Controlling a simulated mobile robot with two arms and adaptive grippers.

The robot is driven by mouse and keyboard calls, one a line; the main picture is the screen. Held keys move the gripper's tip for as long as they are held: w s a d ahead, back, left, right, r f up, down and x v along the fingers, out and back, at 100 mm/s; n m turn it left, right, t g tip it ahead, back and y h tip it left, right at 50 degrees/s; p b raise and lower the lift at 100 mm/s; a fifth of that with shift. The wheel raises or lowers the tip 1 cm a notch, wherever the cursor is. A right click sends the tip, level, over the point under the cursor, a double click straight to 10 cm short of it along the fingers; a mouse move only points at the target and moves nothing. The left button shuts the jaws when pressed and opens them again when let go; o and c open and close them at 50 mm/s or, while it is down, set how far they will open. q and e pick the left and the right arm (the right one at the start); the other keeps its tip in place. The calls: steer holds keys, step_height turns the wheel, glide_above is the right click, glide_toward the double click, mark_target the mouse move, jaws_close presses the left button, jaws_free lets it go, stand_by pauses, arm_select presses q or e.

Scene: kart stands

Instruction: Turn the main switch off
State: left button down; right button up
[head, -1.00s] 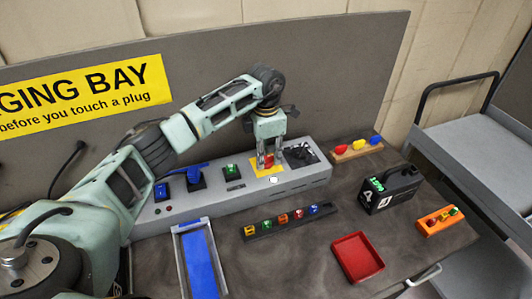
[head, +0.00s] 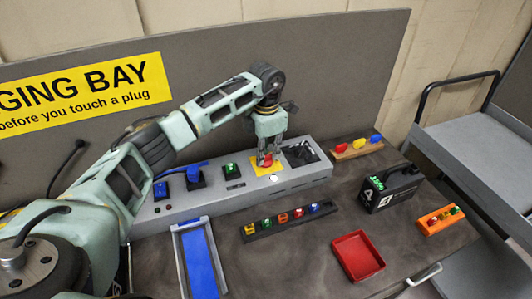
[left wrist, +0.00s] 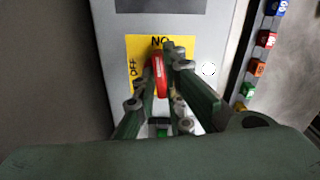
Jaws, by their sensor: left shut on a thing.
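The main switch has a red handle (left wrist: 160,76) on a yellow plate (head: 255,161) on the grey console. In the left wrist view the plate (left wrist: 134,45) has an ON label at its top edge and an OFF label at its left edge. The handle's upper end points towards ON, leaning slightly left. My left gripper (head: 265,160) reaches down over the switch, shut on the red handle; the left wrist view shows its fingers (left wrist: 166,72) on both sides of it. The fingers hide part of the plate. My right gripper is not in view.
A white lamp (head: 273,178) sits beside the switch. Blue (head: 161,190) and green (head: 230,170) plugs stand left on the console (head: 225,198). In front are a plug rack (head: 262,234), a red tray (head: 358,257), a blue-bottomed tray (head: 200,265) and a black battery box (head: 388,189).

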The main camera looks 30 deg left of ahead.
mark_target(266, 155)
arm_select(q)
steer(key=n, duration=0.4)
steer(key=shift+r+b, duration=0.1)
steer(key=shift+b, duration=0.25)
steer(key=n, duration=0.4)
steer(key=shift+w, duration=0.1)
steer(key=n, duration=0.4)
steer(key=shift+n, duration=2.2)
steer(key=shift+r, duration=0.1)
steer(key=c, duration=1.8)
jaws_free()
step_height(266, 155, up, 12)
steer(key=shift+f, duration=0.1)
